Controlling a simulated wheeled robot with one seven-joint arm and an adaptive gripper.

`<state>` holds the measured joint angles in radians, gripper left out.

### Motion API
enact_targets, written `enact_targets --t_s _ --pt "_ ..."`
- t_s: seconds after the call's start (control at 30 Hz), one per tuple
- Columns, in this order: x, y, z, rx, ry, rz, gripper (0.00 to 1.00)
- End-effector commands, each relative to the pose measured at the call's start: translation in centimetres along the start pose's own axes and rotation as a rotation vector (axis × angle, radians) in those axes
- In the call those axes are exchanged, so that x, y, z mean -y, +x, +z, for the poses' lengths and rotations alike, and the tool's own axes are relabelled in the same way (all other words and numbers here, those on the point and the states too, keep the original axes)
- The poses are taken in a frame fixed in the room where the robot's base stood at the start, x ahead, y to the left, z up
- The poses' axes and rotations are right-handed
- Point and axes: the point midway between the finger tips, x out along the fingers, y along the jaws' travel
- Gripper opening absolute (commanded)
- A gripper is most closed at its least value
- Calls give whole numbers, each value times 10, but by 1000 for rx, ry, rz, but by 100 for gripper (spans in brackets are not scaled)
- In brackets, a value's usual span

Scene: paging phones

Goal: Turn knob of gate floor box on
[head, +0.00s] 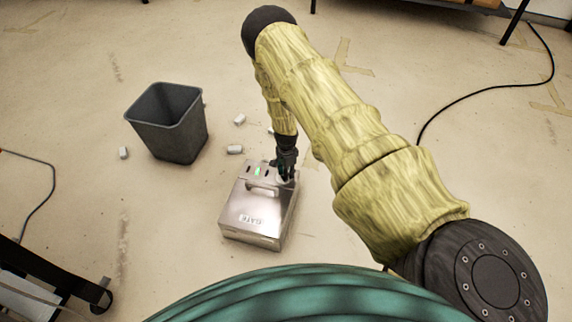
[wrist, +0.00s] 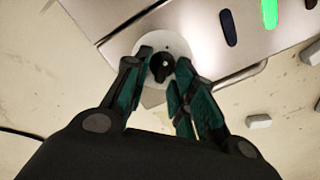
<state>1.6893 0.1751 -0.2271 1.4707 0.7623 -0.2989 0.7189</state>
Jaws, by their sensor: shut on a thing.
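The gate floor box (head: 252,215) is a silver metal box on the floor, with raised lettering on its lower front face. A green light (head: 257,171) glows on its far edge, and it also shows in the wrist view (wrist: 269,13). My gripper (head: 286,173) reaches down to the box's far right corner. In the wrist view my gripper (wrist: 161,82) has its green fingers on both sides of a black knob (wrist: 160,66) on a round pale plate (wrist: 176,44). The fingers are shut on the knob and hide part of it. The head view hides the knob behind my gripper.
A dark grey bin (head: 172,125) stands left of and beyond the box. Several small white blocks (head: 235,149) lie on the floor nearby. A black cable (head: 480,90) runs along the right.

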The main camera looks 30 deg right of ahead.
Motion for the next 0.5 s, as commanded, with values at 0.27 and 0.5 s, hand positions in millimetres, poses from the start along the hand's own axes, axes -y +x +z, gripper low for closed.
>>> enact_targets --t_s 0.27,0.5 --pt "0 0 -1 -1 0 -1 41" --pt "0 0 0 0 -1 -1 41"
